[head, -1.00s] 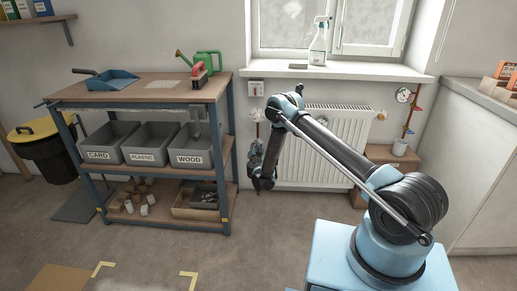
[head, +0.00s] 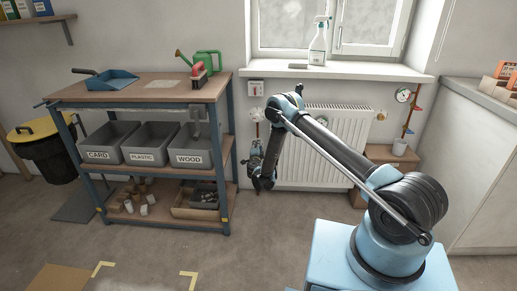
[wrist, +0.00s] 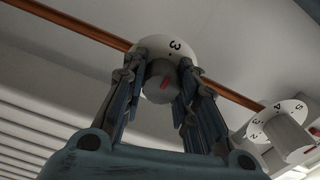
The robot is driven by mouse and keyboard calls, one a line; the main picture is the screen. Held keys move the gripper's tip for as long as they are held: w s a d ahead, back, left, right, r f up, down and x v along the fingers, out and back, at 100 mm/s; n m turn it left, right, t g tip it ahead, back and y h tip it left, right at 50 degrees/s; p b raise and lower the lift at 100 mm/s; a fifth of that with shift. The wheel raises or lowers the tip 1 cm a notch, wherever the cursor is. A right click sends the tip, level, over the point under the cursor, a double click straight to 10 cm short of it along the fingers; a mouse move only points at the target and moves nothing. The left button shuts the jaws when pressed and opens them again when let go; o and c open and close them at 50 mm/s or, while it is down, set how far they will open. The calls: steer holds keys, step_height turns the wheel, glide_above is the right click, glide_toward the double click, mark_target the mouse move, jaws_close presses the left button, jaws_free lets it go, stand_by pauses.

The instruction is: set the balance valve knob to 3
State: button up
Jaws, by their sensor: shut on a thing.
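In the wrist view a grey round knob (wrist: 158,92) with a red mark sits in front of a white dial (wrist: 178,42) with a 3 and a dot. My gripper (wrist: 162,88) has its two fingers on either side of this knob and is shut on it. The red mark lies slanted, roughly toward the 3 side; the exact setting is hard to read. In the head view my gripper (head: 256,160) is low at the radiator's left end, and the held knob cannot be made out there.
A second numbered knob (wrist: 288,138) with a red mark is at the lower right of the wrist view. A copper pipe (wrist: 85,27) runs behind the held dial. The radiator (head: 335,135) stands right of my gripper, and the shelf cart (head: 225,150) stands left.

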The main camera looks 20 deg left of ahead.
steer(key=shift+w+d, duration=0.15)
steer(key=shift+d, duration=0.15)
steer(key=o, duration=1.1)
steer(key=shift+f, duration=0.1)
steer(key=shift+a, duration=0.15)
